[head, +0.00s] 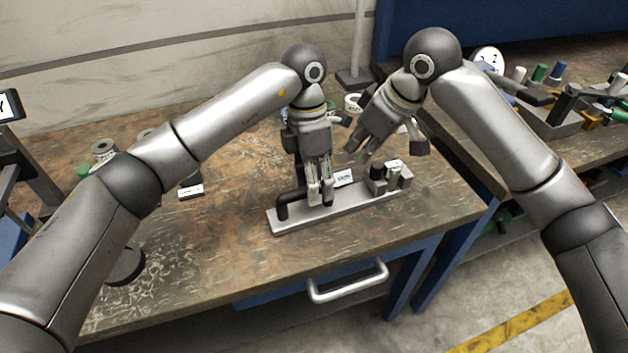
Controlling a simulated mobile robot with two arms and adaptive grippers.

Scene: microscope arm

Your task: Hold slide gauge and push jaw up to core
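The slide gauge is a long, pale metal bar (350,211) lying near the front edge of the workbench, with a bent black handle (283,205) at its left end. A dark block (376,180) and small silver cylinders (393,180) stand at its right end; I cannot tell which is the jaw and which the core. My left gripper (321,198) points down at the middle of the bar, fingers close together, with a small dark part at the tips. A grip there is unclear. My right gripper (362,154) is tilted above and behind the bar, apart from it; its finger gap is unclear.
A drawer handle (348,282) sticks out below the bench front. The bench between label and front edge is mostly clear.

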